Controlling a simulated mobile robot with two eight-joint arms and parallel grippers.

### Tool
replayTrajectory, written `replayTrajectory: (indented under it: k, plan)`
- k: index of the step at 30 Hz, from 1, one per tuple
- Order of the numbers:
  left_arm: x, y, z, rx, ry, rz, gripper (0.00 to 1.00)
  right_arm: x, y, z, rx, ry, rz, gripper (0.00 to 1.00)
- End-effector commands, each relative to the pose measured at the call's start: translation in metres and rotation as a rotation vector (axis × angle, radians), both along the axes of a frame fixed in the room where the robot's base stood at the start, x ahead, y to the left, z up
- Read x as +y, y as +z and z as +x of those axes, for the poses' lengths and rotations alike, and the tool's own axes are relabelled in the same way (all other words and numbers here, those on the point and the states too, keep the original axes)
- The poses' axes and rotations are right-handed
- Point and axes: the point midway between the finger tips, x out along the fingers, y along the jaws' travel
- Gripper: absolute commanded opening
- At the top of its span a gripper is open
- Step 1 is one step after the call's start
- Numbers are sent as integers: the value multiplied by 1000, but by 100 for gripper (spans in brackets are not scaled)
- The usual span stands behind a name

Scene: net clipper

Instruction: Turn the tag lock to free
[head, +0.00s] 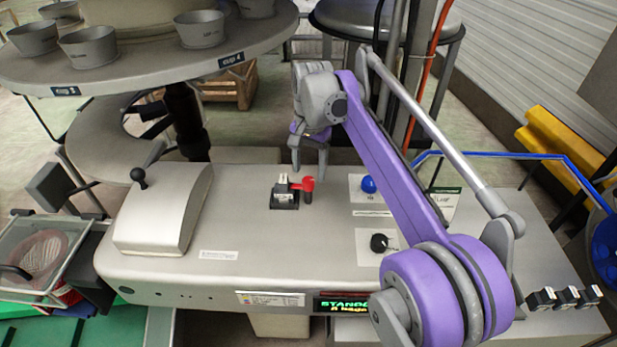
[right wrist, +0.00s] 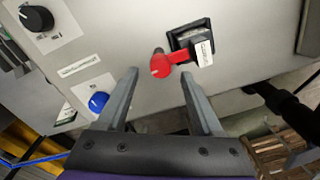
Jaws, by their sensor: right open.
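The tag lock is a black block (head: 284,196) with a red lever (head: 304,185) on the grey machine top. My left gripper is not in view.
A blue button (head: 368,185) and a black knob (head: 379,243) sit right of the lock. A grey hood (head: 165,210) with a black-ended lever (head: 138,177) is at the left. A round table (head: 130,75) with cups stands behind. The machine top between hood and lock is clear.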

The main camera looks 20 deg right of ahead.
Motion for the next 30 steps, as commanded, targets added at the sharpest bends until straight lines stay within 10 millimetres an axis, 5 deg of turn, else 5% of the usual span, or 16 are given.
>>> replayTrajectory:
  k: [6, 17, 28, 30]
  plan:
    - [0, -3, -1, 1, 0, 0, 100, 1, -26, 1, 0, 1, 0, 68]
    - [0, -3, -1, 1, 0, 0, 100, 1, -30, 1, 0, 1, 0, 68]
    - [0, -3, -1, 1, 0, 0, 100, 1, -30, 1, 0, 1, 0, 1]
    - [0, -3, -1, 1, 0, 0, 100, 1, -30, 1, 0, 1, 0, 0]
